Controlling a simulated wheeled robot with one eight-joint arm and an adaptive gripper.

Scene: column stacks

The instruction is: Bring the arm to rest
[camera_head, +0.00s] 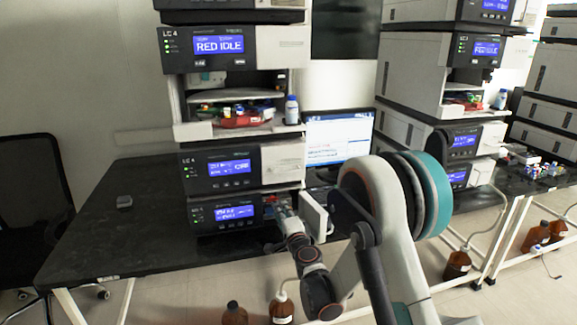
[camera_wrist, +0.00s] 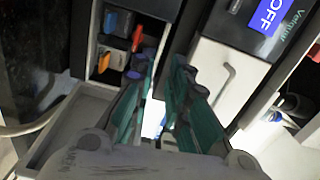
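My arm reaches from the lower right in the head view to the lowest unit (camera_head: 222,215) of the LC 4 stack. My gripper (camera_head: 280,212) is at the front of that unit, beside a white open door panel (camera_head: 314,217). In the wrist view my gripper (camera_wrist: 164,68) has its two teal-padded fingers apart, with nothing seen held between them. Its fingertips are close to a compartment holding an orange-red part (camera_wrist: 137,38) and a blue part (camera_wrist: 117,22). How far the fingertips are from these parts is hard to tell.
A monitor (camera_head: 339,138) stands behind my arm on the dark bench (camera_head: 120,225). A second instrument stack (camera_head: 412,75) is to the right. Brown bottles (camera_head: 281,308) stand on the floor. A black chair (camera_head: 32,190) is far left.

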